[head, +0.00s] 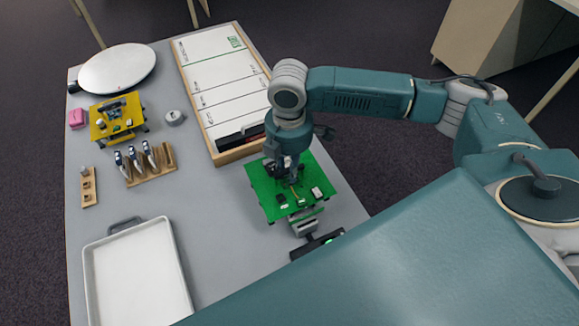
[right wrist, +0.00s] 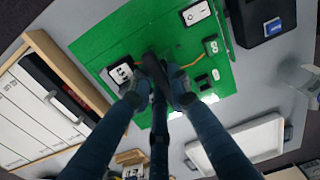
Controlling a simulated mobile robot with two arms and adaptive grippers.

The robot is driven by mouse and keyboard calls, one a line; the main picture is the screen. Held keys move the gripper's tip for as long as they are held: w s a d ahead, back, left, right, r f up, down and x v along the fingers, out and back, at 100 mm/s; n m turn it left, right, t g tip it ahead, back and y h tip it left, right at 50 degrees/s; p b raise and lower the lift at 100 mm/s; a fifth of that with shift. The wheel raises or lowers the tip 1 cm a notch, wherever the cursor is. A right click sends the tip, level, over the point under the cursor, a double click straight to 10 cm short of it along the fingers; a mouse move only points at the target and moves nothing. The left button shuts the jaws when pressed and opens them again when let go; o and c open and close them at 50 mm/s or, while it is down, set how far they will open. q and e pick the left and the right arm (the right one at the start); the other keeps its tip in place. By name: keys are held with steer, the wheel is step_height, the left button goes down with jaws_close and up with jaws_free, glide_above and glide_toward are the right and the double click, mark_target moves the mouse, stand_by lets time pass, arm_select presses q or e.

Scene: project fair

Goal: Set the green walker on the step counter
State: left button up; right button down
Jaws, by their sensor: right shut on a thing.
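The green walker (head: 267,197) is a flat green board carrying small modules and wires. It also shows in the right wrist view (right wrist: 110,38). My right gripper (head: 293,180) comes down onto the middle of the board and is shut on it. In the right wrist view its fingertips (right wrist: 162,78) meet on a dark part of the board. I cannot tell whether the walker touches the table. My left gripper is not in view.
A wooden-framed white lane board (head: 212,75) lies behind the walker. A yellow walker (head: 103,130), a white disc (head: 118,68), a tool rack (head: 150,170) and a white tray (head: 135,275) stand at left. The grey table (head: 215,225) is clear between tray and walker.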

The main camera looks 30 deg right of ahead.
steer(key=shift+f, duration=0.2)
steer(key=shift+f, duration=0.4)
steer(key=c, duration=1.6)
jaws_free()
steer(key=shift+f, duration=0.1)
steer(key=shift+c, duration=0.2)
steer(key=shift+w+r, duration=0.1)
steer(key=shift+r, duration=0.45)
step_height(320, 180, up, 12)
steer(key=b, duration=0.1)
steer(key=shift+b, duration=0.35)
